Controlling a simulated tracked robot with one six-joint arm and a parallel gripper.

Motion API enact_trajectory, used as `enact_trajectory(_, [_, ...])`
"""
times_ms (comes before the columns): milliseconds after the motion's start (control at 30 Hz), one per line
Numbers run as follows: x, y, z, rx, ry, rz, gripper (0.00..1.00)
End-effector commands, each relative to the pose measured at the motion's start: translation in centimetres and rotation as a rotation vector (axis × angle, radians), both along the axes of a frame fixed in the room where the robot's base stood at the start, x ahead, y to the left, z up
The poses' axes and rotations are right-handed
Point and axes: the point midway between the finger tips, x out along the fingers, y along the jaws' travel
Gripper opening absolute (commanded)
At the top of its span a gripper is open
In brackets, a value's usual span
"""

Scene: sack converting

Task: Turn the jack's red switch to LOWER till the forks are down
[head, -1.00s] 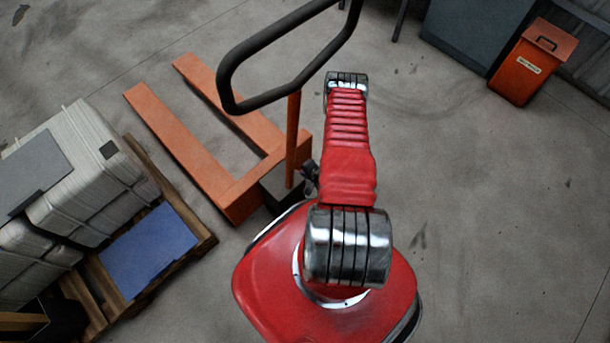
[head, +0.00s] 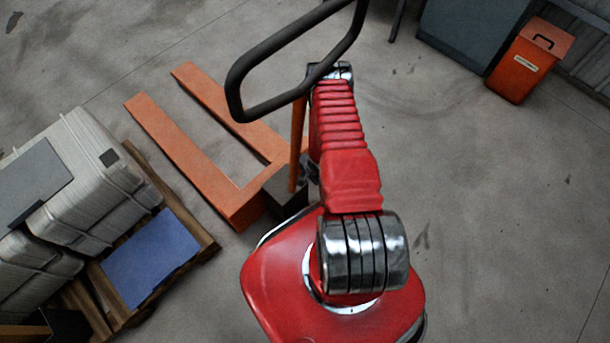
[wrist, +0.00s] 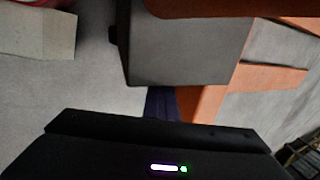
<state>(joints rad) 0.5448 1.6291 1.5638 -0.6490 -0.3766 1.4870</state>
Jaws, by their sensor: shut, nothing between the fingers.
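The orange pallet jack stands left of my red arm in the head view. Its two forks (head: 185,150) point away to the upper left, close to the floor; their exact height is hard to tell. Its black loop handle (head: 238,75) rises in front of my arm's far end. The jack's dark housing (head: 285,192) is at the fork base, and it fills the upper middle of the wrist view (wrist: 185,50). I cannot make out the red switch. My gripper (wrist: 160,103) shows dark and shut in the wrist view, below the housing; my arm hides it in the head view.
A wooden pallet (head: 205,240) with pale stacked sacks (head: 90,180) and a blue sheet (head: 150,255) lies at the left. An orange bin (head: 520,75) and a grey cabinet (head: 470,35) stand at the upper right. The floor on the right is clear.

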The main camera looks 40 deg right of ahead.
Motion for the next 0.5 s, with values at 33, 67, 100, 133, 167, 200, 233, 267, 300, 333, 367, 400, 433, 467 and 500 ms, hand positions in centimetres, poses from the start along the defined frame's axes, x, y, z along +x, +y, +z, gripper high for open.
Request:
enact_trajectory(33, [0.68, 0.22, -0.03, -0.001, -0.011, 0.004, 0.0])
enact_trajectory(67, [0.78, 0.27, -0.02, -0.002, -0.013, 0.005, 0.0])
enact_trajectory(100, [0.9, 0.34, -0.01, -0.002, -0.014, 0.006, 0.0])
enact_trajectory(133, [1.0, 0.38, 0.0, -0.002, -0.015, 0.006, 0.0])
enact_trajectory(167, [1.05, 0.43, 0.0, -0.001, -0.016, 0.006, 0.0])
enact_trajectory(200, [1.12, 0.49, 0.01, -0.001, -0.016, 0.006, 0.0])
enact_trajectory(233, [1.18, 0.54, 0.02, -0.001, -0.017, 0.006, 0.0])
enact_trajectory(267, [1.22, 0.6, 0.02, 0.0, -0.016, 0.006, 0.0])
enact_trajectory(300, [1.27, 0.65, 0.03, 0.0, -0.017, 0.006, 0.0])
enact_trajectory(333, [1.3, 0.7, 0.03, 0.0, -0.017, 0.006, 0.0])
enact_trajectory(367, [1.33, 0.73, 0.03, 0.0, -0.017, 0.007, 0.0])
enact_trajectory(400, [1.36, 0.78, 0.04, 0.0, -0.017, 0.007, 0.0])
enact_trajectory(433, [1.37, 0.8, 0.03, 0.0, -0.017, 0.007, 0.0])
enact_trajectory(467, [1.39, 0.84, 0.03, -0.001, -0.017, 0.008, 0.0])
enact_trajectory(500, [1.4, 0.86, 0.03, -0.001, -0.017, 0.008, 0.0])
